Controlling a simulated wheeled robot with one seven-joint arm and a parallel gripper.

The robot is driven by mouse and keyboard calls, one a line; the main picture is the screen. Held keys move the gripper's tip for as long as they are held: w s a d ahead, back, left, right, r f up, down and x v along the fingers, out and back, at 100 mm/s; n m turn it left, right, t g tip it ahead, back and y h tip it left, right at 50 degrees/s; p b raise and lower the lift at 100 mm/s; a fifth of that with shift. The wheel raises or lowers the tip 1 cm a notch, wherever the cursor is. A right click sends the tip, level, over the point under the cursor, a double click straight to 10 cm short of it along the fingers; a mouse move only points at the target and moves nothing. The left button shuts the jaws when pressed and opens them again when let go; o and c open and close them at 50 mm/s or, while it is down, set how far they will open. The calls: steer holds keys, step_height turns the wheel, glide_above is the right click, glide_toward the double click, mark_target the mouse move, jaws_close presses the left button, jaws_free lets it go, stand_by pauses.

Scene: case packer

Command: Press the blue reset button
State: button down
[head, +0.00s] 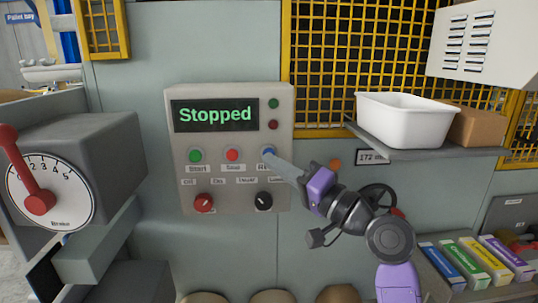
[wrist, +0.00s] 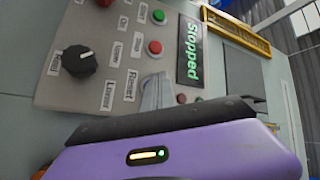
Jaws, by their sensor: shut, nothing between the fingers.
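The blue reset button (head: 267,151) is at the right end of the button row on the grey control panel (head: 181,100). The tip of my gripper (head: 271,158) is right at this button and partly covers it. I cannot tell whether it touches or presses it. My gripper is shut and empty. In the wrist view the shut fingers (wrist: 157,88) point at the panel beside the "Reset" label (wrist: 131,85), and the button is hidden behind them. The display (head: 215,115) reads "Stopped" in green.
A green Start button (head: 195,155) and a red button (head: 232,155) sit left of the blue one. Red (head: 203,202) and black (head: 263,201) knobs are below. A white tub (head: 404,128) stands on a shelf at right. A brake dial box (head: 90,140) is at left.

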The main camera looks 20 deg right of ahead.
steer(key=shift+s+a+p, duration=0.2)
steer(key=shift+s+a, duration=0.05)
steer(key=shift+s, duration=0.55)
steer(key=shift+s+a+p, duration=0.25)
steer(key=shift+s+a, duration=0.05)
steer(key=shift+s, duration=0.5)
steer(key=shift+s+a+p, duration=0.2)
steer(key=shift+s+a, duration=0.05)
steer(key=shift+s, duration=0.55)
